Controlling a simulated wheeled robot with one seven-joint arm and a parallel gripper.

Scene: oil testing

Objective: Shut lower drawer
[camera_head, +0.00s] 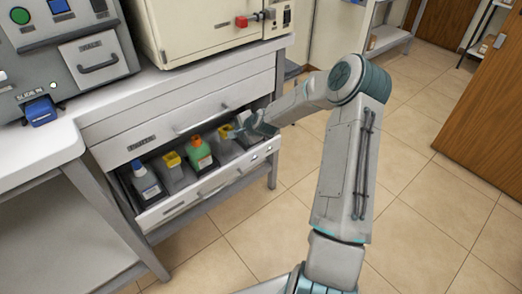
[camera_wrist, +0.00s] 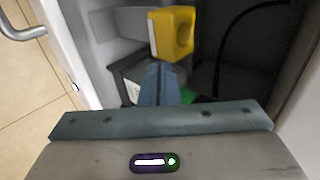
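The lower drawer (camera_head: 165,210) is pulled open below the shut upper drawer (camera_head: 150,135). Its front has a bar handle (camera_head: 218,185), and a handle (camera_wrist: 22,30) shows at the top left in the wrist view. My gripper (camera_head: 236,130) is over the right part of the open drawer, behind its front panel. In the wrist view its two fingers (camera_wrist: 160,84) lie side by side, shut, with nothing seen between them. They point at a yellow-capped bottle (camera_wrist: 172,32). I cannot tell whether they touch it.
The drawer holds a blue-capped bottle (camera_head: 145,180), a yellow-capped bottle (camera_head: 173,168), a green bottle with an orange cap (camera_head: 199,155) and another yellow-topped bottle (camera_head: 225,133). Testing machines (camera_head: 215,25) stand on the white counter (camera_head: 40,150). The tiled floor (camera_head: 240,235) before the drawer is clear.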

